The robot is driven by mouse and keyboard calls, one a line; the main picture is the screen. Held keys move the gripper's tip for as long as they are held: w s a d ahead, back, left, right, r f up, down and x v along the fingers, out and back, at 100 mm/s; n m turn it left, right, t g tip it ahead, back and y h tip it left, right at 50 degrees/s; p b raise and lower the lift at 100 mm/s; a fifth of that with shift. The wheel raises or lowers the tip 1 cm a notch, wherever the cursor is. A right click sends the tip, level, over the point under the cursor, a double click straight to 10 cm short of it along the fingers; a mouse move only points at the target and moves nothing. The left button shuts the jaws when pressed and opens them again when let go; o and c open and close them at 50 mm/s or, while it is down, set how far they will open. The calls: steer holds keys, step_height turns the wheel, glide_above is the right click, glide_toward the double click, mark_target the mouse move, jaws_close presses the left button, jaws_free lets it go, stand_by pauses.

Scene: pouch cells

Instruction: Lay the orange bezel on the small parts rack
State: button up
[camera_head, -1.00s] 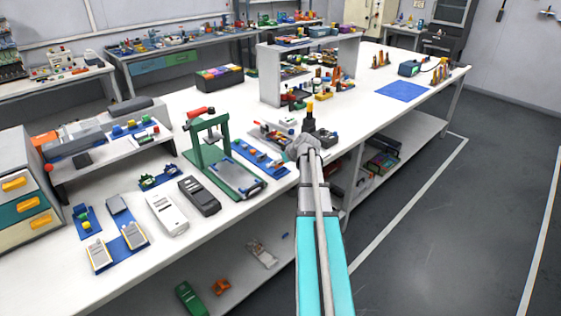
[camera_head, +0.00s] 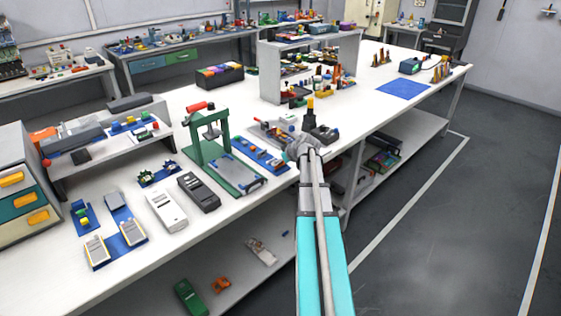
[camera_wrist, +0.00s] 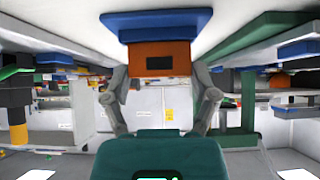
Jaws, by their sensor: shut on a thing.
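In the wrist view the orange bezel (camera_wrist: 160,59), a block-like piece with a dark rectangular window, sits between the two fingers of my gripper (camera_wrist: 165,75). The fingers are shut on its sides. A blue block or tray (camera_wrist: 155,24) adjoins the bezel, close to the white bench surface; I cannot tell whether they touch. In the head view my gripper (camera_head: 303,147) is low at the bench's front edge, and the bezel is hidden there. A grey shelf unit (camera_head: 269,74) holding several small parts, possibly the small parts rack, stands farther back on the bench.
A green press (camera_head: 199,153) stands left of my gripper, with a blue strip of parts (camera_head: 262,157) between them. A dark holder with a yellow-topped bottle (camera_head: 310,115) is just behind.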

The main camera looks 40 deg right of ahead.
steer(key=shift+f+b, duration=0.45)
steer(key=shift+f, duration=0.05)
steer(key=o, duration=0.6)
steer(key=shift+r, duration=0.15)
step_height(320, 180, up, 8)
steer(key=p, duration=0.8)
steer(key=shift+r+p, duration=0.25)
steer(key=shift+p, duration=0.15)
stand_by(0.5)
